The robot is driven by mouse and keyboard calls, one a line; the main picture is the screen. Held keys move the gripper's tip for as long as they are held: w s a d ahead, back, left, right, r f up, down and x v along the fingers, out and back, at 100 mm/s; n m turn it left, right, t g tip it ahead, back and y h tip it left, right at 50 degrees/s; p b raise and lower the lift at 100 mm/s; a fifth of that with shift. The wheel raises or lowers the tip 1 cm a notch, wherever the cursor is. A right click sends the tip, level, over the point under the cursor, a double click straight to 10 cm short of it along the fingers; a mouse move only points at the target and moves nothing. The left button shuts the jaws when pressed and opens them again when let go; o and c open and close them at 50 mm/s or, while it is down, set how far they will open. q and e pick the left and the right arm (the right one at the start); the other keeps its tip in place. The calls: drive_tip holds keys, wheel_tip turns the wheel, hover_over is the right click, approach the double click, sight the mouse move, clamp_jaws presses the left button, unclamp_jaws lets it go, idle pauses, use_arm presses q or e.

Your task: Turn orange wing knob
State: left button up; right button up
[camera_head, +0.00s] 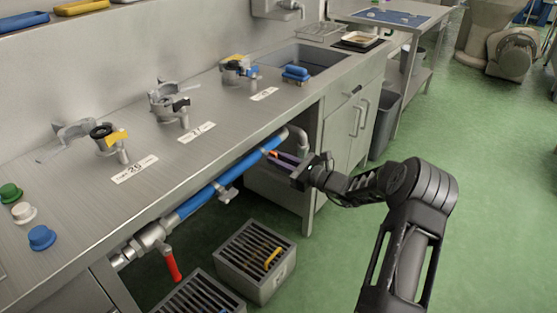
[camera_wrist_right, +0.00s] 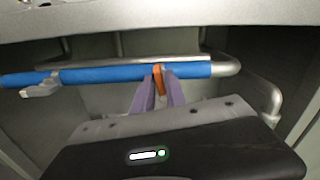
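In the head view only a small orange part (camera_head: 271,149) shows near the pipe's far end. My right gripper (camera_head: 279,153) reaches in under the bench edge from the right. In the right wrist view its two purple fingers (camera_wrist_right: 159,84) stand close on either side of the knob, with only a narrow gap that the orange fills. They look shut on it. The fingers partly hide the knob. My left gripper is not in view.
The steel bench (camera_head: 110,205) overhangs the pipe. A red-handled valve (camera_head: 172,264) hangs at the pipe's near end. A grated box (camera_head: 254,262) stands on the floor below. A cabinet (camera_head: 345,130) is behind my gripper; green floor is free to the right.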

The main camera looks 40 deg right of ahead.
clamp_jaws()
idle(0.3)
drive_tip(key=m+p, duration=0.3)
drive_tip(key=m, duration=0.3)
drive_tip(key=m+p, duration=0.4)
drive_tip(key=m, duration=0.3)
drive_tip(key=m+p, duration=0.3)
drive_tip(key=m, duration=0.4)
drive_tip(key=shift+d+f, duration=0.3)
drive_tip(key=shift+d, duration=0.05)
idle(0.4)
drive_tip(key=shift+o, duration=2.2)
unclamp_jaws()
